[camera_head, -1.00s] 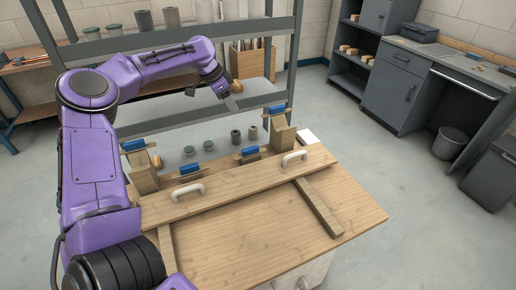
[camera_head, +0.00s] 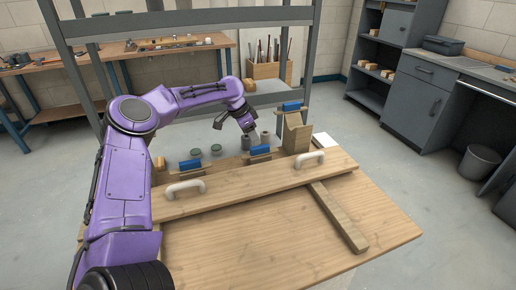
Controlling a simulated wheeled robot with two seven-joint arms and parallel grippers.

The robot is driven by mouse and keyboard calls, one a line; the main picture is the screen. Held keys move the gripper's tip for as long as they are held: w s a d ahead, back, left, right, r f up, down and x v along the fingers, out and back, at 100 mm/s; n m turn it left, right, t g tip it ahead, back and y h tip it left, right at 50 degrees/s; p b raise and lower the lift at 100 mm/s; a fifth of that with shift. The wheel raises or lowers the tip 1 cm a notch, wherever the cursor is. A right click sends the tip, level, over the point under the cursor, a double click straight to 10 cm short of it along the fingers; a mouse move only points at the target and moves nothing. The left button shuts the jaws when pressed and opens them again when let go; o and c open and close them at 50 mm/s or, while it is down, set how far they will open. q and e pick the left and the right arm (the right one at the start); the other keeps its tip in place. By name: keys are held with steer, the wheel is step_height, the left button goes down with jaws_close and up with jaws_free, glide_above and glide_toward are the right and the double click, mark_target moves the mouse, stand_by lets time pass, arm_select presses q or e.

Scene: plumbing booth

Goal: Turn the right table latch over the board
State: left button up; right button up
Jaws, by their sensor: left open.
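The long wooden board (camera_head: 250,183) with two white handles lies across the wooden table (camera_head: 270,235). The right table latch, with a blue grip (camera_head: 259,150), stands at the board's back edge, right of centre; it does not appear turned over the board. A similar blue-gripped latch (camera_head: 190,165) stands at the back edge on the left. My left gripper (camera_head: 234,126) is open and empty, above and a little left of the right latch, apart from it. My right gripper is out of view.
A tall wooden post (camera_head: 296,135) with another blue grip (camera_head: 292,106) rises right of the right latch. Grey cylindrical pieces (camera_head: 265,138) stand behind the latches.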

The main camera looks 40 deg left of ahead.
mark_target(259, 147)
arm_select(q)
steer(key=x, duration=0.5)
steer(key=shift+w+f, duration=0.15)
steer(key=shift+f, duration=0.25)
jaws_close()
